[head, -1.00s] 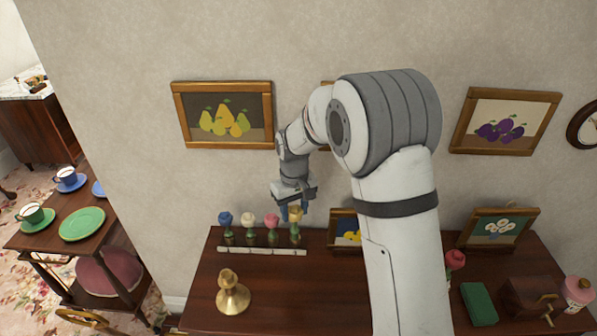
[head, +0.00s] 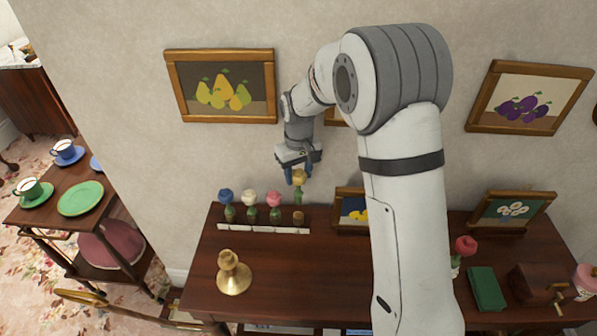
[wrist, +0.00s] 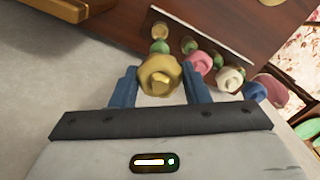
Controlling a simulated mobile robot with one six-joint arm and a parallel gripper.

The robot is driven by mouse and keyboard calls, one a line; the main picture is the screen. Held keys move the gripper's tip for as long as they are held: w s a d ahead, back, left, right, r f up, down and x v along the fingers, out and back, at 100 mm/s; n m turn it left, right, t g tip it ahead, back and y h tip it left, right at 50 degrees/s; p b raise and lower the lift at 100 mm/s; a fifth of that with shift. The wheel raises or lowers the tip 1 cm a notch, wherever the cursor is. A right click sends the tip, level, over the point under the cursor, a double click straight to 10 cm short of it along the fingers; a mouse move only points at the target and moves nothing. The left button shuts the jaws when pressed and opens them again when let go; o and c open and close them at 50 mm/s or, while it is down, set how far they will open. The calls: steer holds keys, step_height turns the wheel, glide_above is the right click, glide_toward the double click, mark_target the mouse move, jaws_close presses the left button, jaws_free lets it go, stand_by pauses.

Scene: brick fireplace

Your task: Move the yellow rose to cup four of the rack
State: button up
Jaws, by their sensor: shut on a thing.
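My gripper (head: 299,168) is shut on the yellow rose (head: 299,178), which hangs above the right end of the rack. In the wrist view the yellow rose (wrist: 160,75) sits between my blue fingertips (wrist: 160,88), its green stem pointing away. The rack (head: 262,229) has a white strip along its front; any numbers are too small to read. Its right-end cup (head: 298,217) looks empty and lies below the rose. To its left stand a pink rose (head: 273,200), a white rose (head: 249,198) and a blue rose (head: 226,195).
A brass candlestick (head: 232,272) stands in front of the rack. Framed pictures, a red rose (head: 465,246), a green book (head: 486,288) and a wooden box (head: 535,285) are to the right. The wall is close behind the rack.

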mark_target(298, 186)
steer(key=shift+f+b, duration=1.65)
steer(key=shift+f, duration=0.95)
steer(key=shift+f+b, duration=1.75)
steer(key=shift+f, duration=0.35)
steer(key=o, duration=0.9)
steer(key=shift+r, duration=0.1)
step_height(298, 186, up, 8)
steer(key=shift+f+b, duration=0.1)
steer(key=shift+b, duration=0.25)
